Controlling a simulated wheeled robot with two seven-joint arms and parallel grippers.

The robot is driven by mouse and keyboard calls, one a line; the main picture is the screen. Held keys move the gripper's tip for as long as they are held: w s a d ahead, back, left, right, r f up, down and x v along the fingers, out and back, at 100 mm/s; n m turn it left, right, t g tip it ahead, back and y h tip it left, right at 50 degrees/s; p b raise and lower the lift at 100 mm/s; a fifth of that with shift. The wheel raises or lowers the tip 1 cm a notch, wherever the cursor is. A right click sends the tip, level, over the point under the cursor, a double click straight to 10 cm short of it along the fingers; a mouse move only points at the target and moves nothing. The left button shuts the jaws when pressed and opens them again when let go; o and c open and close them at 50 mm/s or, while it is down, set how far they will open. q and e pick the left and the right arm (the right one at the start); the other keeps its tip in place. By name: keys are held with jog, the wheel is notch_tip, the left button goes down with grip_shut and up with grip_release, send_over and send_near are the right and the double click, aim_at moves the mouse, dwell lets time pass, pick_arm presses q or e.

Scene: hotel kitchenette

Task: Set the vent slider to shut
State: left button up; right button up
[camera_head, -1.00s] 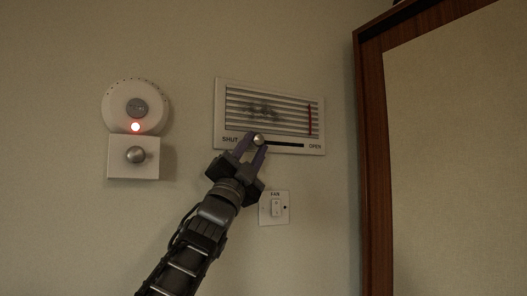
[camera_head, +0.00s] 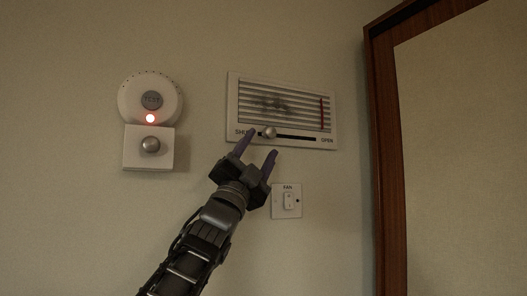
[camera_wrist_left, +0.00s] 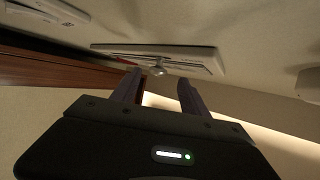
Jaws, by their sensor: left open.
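The white vent (camera_head: 282,109) is on the wall, with dark slats, a dark smudge and a red strip at its right. Its round metal slider knob (camera_head: 269,132) sits near the left end of the slot, close to the SHUT label; the slot runs right toward OPEN. My left gripper (camera_head: 260,145) is open just below the knob, its fingers apart and not closed on it. In the left wrist view the knob (camera_wrist_left: 157,70) shows beyond and between the two fingers (camera_wrist_left: 158,88), with the vent (camera_wrist_left: 190,53) behind. My right gripper is not in view.
A round detector (camera_head: 150,98) with a lit red light and TEST button is on the wall at left, above a white plate with a round knob (camera_head: 150,145). A fan switch (camera_head: 287,201) is below the vent. A wood-framed panel (camera_head: 387,150) stands at right.

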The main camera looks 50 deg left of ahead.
pick_arm(q)
jog(key=b+v, duration=0.1)
jog(key=v, duration=0.3)
jog(key=shift+s+f+b, duration=0.1)
jog(key=shift+b, duration=0.3)
